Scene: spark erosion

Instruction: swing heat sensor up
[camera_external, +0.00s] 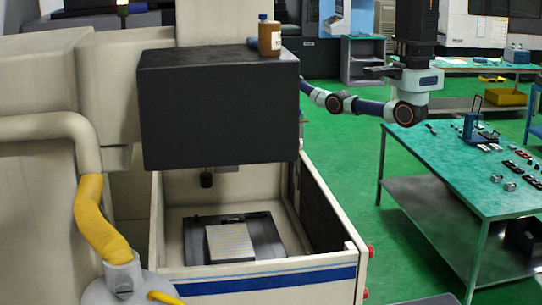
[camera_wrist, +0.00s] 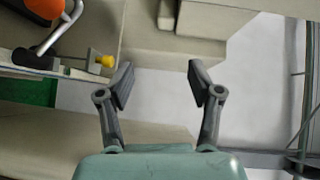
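I cannot tell for certain which part is the heat sensor. In the external view, a small dark cylindrical part (camera_external: 206,180) hangs below the black machine head (camera_external: 218,110), above the work tank. In the wrist view, a yellow knob (camera_wrist: 106,61) on a short rod stands out from a beige machine edge, left of my gripper's left finger. My gripper (camera_wrist: 160,82) is open, with nothing between its fingers. In the external view my arm reaches left behind the black head, which hides the gripper.
A grey bent rod (camera_wrist: 62,28) and an orange-red part (camera_wrist: 45,7) are at the upper left in the wrist view. A brown bottle (camera_external: 269,36) stands on the head. A plate (camera_external: 230,243) lies in the tank (camera_external: 260,278). A green-topped table (camera_external: 440,160) holds several small parts.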

